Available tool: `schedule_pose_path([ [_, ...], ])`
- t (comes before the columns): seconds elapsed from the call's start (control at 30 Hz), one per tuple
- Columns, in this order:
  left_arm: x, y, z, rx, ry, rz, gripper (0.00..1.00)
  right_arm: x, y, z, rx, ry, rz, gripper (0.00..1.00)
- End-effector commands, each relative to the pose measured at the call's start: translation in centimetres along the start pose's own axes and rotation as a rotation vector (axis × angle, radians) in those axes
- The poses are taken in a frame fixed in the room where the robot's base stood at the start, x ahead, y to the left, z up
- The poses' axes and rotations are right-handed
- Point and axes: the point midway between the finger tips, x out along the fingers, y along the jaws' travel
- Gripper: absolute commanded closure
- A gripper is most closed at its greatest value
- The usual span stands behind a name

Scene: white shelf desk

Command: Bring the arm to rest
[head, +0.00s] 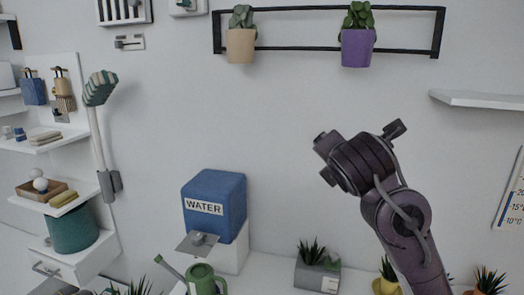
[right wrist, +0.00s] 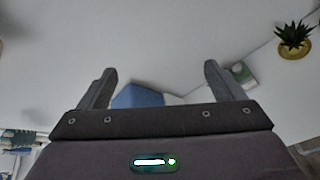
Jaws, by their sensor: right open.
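My right gripper (right wrist: 160,69) shows in the right wrist view with its two fingers spread wide and nothing between them but background. In the head view my right arm rises from the lower right edge, its end held up in front of the bare wall. My left arm and gripper are not in view.
A blue water box (head: 230,190) stands on a white block at centre left, with a green watering can (head: 203,282) below it. Potted plants line the bottom edge. A black wall rack (head: 290,53) holds two pots above. A white shelf (head: 480,99) juts out at right.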

Motion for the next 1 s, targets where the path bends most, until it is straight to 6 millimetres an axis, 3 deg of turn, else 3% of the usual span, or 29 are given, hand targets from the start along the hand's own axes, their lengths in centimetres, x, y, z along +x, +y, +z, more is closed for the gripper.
schedule_pose_path([
  [0.03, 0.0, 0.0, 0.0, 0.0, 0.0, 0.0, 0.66, 1.1, -2.7, -2.7, 0.102, 0.055, -0.036, 0.12],
  [0.23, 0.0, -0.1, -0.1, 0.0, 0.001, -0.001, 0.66, 2.3, -12.2, -11.1, 0.569, 0.187, -0.211, 0.12],
  [0.37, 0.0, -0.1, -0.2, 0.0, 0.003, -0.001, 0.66, 1.5, -18.5, -15.9, 0.872, 0.219, -0.364, 0.12],
  [0.5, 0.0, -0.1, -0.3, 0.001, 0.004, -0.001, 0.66, -0.8, -25.1, -20.4, 1.192, 0.196, -0.552, 0.12],
  [0.7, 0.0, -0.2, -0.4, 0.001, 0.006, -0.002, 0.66, -4.6, -31.9, -24.3, 1.536, 0.088, -0.773, 0.12],
  [1.0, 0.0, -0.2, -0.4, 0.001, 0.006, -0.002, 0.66, -9.3, -37.7, -27.0, 1.828, -0.097, -0.973, 0.12],
])
